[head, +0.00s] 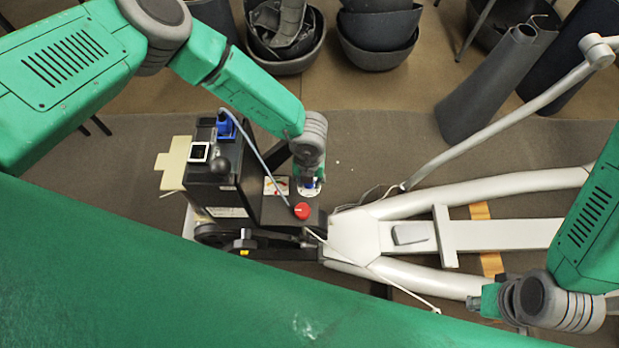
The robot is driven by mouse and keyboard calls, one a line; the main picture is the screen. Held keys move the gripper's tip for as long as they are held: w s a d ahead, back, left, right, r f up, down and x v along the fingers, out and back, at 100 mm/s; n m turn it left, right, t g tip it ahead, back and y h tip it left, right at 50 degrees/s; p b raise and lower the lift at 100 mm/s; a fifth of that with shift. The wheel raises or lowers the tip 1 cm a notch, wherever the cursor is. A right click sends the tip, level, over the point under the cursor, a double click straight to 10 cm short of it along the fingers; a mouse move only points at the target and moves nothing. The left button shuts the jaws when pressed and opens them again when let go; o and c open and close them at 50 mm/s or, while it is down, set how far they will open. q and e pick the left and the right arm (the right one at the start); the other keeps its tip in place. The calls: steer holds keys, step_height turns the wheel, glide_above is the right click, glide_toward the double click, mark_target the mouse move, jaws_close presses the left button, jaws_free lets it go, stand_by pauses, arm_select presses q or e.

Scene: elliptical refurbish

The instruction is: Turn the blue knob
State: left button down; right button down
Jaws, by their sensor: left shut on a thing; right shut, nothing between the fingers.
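The black machine (262,208) stands in the middle of the head view. A small blue knob (309,183) shows at the tip of my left gripper (308,180), which points down at the machine's right side. The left gripper is shut on this knob; its fingers and wrist hide most of it. A red knob (302,210) sits on the machine just below and left of the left gripper, apart from it. My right gripper (482,303) is at the lower right, shut and empty, beside the grey frame.
A blue plug (226,126) with a cable sits at the machine's back left, near a small white-framed display (199,152). The light grey elliptical frame (400,236) and a long bar (500,110) fill the right. Dark bins (378,35) stand behind.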

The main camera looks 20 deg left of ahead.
arm_select(q)
steer(key=shift+w+r, duration=0.3)
steer(key=shift+w, duration=0.15)
steer(key=c, duration=1.2)
jaws_free()
steer(key=shift+s, duration=0.25)
steer(key=shift+f, duration=0.1)
step_height(320, 180, up, 12)
